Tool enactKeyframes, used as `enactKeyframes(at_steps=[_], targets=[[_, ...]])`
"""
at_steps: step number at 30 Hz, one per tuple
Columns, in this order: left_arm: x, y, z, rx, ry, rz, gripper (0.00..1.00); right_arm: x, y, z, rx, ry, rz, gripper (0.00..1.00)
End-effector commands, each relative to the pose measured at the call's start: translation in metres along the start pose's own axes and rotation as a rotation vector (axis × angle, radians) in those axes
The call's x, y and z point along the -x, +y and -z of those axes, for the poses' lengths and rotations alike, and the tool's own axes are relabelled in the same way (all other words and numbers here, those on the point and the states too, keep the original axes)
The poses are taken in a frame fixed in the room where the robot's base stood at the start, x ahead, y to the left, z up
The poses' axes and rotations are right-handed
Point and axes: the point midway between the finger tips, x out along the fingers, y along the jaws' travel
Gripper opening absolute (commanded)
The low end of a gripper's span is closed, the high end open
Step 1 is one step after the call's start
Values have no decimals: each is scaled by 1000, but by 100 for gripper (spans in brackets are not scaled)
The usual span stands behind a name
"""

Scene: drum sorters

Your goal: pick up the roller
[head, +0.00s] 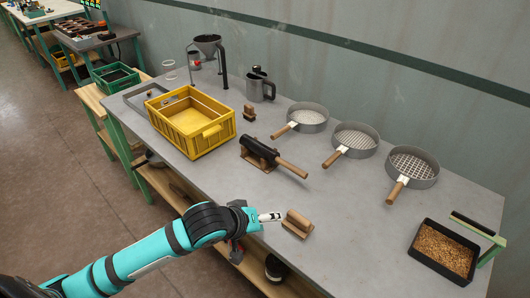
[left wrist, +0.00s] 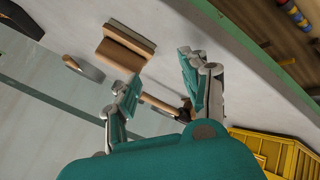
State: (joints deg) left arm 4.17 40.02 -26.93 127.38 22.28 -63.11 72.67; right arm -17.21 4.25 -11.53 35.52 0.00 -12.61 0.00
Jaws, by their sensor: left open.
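The roller (head: 258,152) is a black cylinder with a long wooden handle. It lies on a small wooden rest in the middle of the grey table, with the handle pointing right and toward the front. In the left wrist view its wooden handle (left wrist: 158,103) shows beyond my fingers, partly hidden by them. My left gripper (head: 270,217) is over the front edge of the table, in front of the roller and apart from it. In the left wrist view the gripper (left wrist: 158,67) is open with nothing between its fingers. My right gripper is not in view.
A wooden block (head: 297,224) sits just right of my left gripper. A yellow crate (head: 213,142) stands left of the roller. Three round sieves (head: 355,140) with wooden handles lie behind and right. A black tray (head: 420,256) of grain stands at the right. A metal jug (head: 257,90) is behind.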

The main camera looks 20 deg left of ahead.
Motion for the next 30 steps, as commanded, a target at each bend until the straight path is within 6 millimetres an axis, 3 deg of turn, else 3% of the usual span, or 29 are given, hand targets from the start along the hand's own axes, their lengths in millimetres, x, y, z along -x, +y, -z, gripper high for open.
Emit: enactKeyframes(at_steps=[6, 9, 12, 17, 30], targets=[[12, 12, 89, 375, 64, -77, 46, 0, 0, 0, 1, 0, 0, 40], [22, 11, 123, 552, 82, -106, 46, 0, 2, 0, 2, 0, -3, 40], [30, 10, 143, 669, 92, -124, 46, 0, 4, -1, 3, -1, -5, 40], [25, 10, 154, 734, 95, -136, 46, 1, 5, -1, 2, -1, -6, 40], [-65, 20, 165, 730, 95, -136, 46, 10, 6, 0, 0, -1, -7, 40]])
